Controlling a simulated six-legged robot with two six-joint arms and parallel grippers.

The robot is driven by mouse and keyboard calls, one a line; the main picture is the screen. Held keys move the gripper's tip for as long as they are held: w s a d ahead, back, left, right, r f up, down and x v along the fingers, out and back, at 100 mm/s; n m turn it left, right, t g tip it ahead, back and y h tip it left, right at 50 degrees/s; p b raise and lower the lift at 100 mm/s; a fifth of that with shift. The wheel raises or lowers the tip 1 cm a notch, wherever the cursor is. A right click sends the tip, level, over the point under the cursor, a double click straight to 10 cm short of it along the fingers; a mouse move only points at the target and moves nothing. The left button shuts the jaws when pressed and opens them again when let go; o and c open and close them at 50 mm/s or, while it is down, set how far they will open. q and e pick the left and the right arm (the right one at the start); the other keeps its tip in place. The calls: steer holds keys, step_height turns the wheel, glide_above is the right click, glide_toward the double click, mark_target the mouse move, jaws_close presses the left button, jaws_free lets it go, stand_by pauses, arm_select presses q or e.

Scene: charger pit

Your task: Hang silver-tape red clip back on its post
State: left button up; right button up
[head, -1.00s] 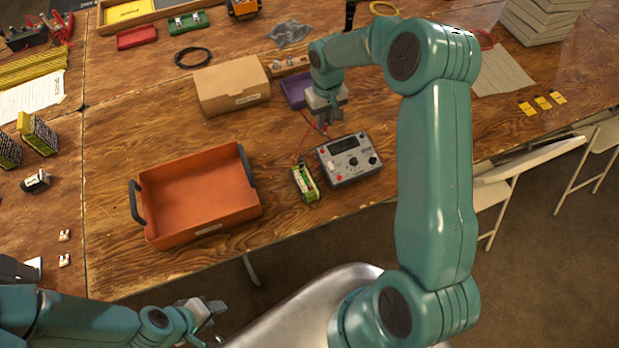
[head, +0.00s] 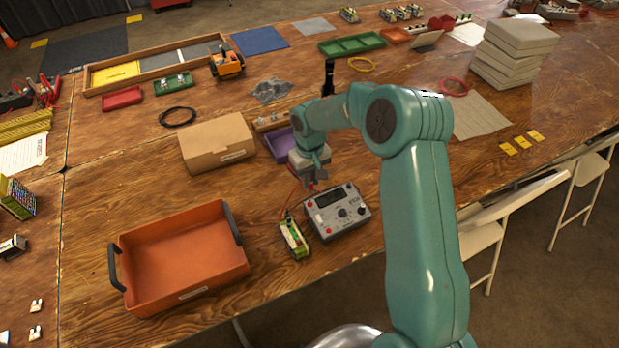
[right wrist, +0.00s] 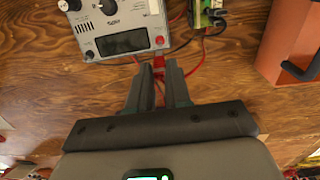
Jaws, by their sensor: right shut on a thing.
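My right gripper (head: 314,183) is just behind the grey meter box (head: 338,211), low over the table. In the right wrist view, my right gripper (right wrist: 159,68) is shut on a small red clip (right wrist: 159,62), which shows between the fingertips beside the display edge of the meter box (right wrist: 88,45). Silver tape on the clip cannot be made out. Red leads run near the fingers. A small green board pack (head: 294,239) stands left of the meter; it also shows in the right wrist view (right wrist: 207,15). I cannot tell which post is the clip's. My left gripper is out of view.
An orange tray (head: 126,240) with dark handles stands left of the green pack. A cardboard box (head: 217,144) and a purple bin (head: 278,145) are behind. Stacked pale boxes (head: 512,50) stand at back right.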

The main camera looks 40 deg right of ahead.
steer(key=shift+f+b, duration=1.8)
steer(key=shift+f, duration=0.55)
steer(key=shift+f+b, duration=0.2)
steer(key=shift+b, duration=0.4)
steer(key=o, duration=0.9)
steer(key=shift+o, duration=0.9)
steer(key=shift+r, duration=0.15)
